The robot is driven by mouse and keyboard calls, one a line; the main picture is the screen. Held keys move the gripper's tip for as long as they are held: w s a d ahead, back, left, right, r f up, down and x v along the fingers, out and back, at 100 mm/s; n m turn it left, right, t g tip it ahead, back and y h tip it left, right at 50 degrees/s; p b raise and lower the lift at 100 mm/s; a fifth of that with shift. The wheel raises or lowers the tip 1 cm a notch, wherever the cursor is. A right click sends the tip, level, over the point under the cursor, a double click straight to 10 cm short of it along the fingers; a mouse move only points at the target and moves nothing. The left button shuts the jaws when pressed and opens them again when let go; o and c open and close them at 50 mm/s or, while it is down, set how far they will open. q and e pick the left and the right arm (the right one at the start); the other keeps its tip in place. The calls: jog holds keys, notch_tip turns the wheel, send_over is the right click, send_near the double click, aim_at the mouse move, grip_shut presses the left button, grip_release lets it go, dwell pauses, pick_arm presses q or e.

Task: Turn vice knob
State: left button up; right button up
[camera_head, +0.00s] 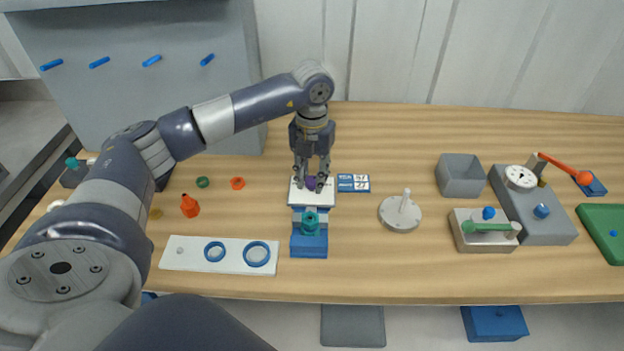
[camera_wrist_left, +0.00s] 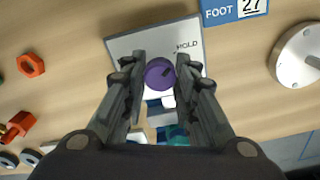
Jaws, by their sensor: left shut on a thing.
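The vice is a blue block (camera_head: 308,243) on the table, with a white plate (camera_head: 299,197) at its far end and a teal knob (camera_head: 310,221) on its near part. A round purple knob (camera_wrist_left: 159,74) sits on the white plate, which is marked "HOLD" in the left wrist view. My left gripper (camera_head: 311,184) points down over the plate, its fingers shut on the purple knob from both sides. In the left wrist view the teal part (camera_wrist_left: 178,134) is partly hidden behind my gripper. My right gripper is not in view.
A blue-and-white "FOOT" label (camera_head: 353,183) and a round white base with a peg (camera_head: 400,213) stand to the right. A white strip with blue rings (camera_head: 220,254) lies front left. Orange (camera_head: 189,206) and green small parts lie left.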

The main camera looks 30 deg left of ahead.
aim_at(312, 179)
pick_arm(q)
jog(key=shift+m, duration=0.7)
jog(key=shift+m+b, duration=0.3)
jog(key=o, duration=1.1)
jog(key=shift+r, duration=0.1)
notch_tip(312, 179, up, 12)
jog(key=shift+f, duration=0.1)
